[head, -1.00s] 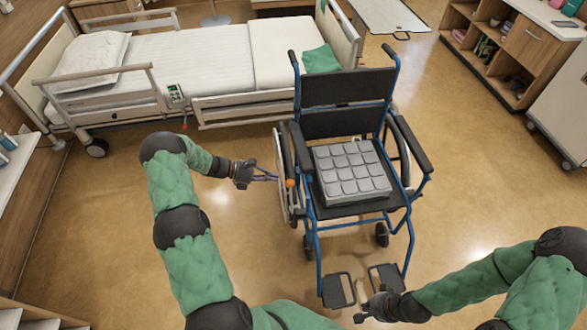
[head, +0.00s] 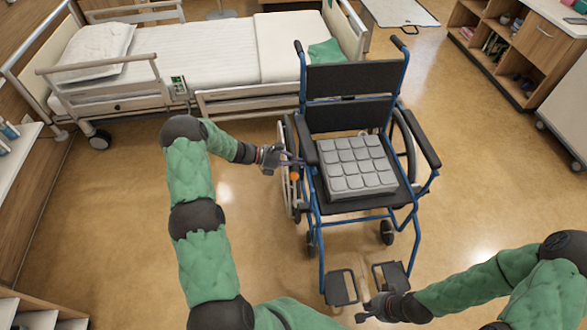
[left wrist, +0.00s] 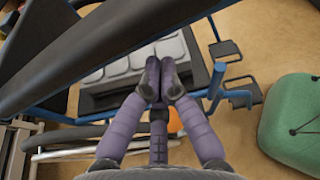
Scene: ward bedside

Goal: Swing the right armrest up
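A blue-framed wheelchair (head: 350,82) faces me, with a grey segmented cushion (head: 355,166) on its seat. Its right armrest, the black pad at picture left (head: 305,140), lies level. The other armrest (head: 423,146) is also level. My left gripper (head: 297,161) is at the outer side of the picture-left armrest, close to the wheel and an orange knob (head: 294,176). In the left wrist view its fingertips (left wrist: 160,82) are together with nothing seen between them, and a dark bar, probably the armrest (left wrist: 110,45), crosses close by. My right gripper (head: 366,312) is low near the footplates, apart from the chair.
A bed (head: 225,50) with side rails stands behind the chair. The footplates (head: 341,287) stick out towards me. A shelf unit (head: 515,50) is at the far right. The floor on both sides of the chair is clear.

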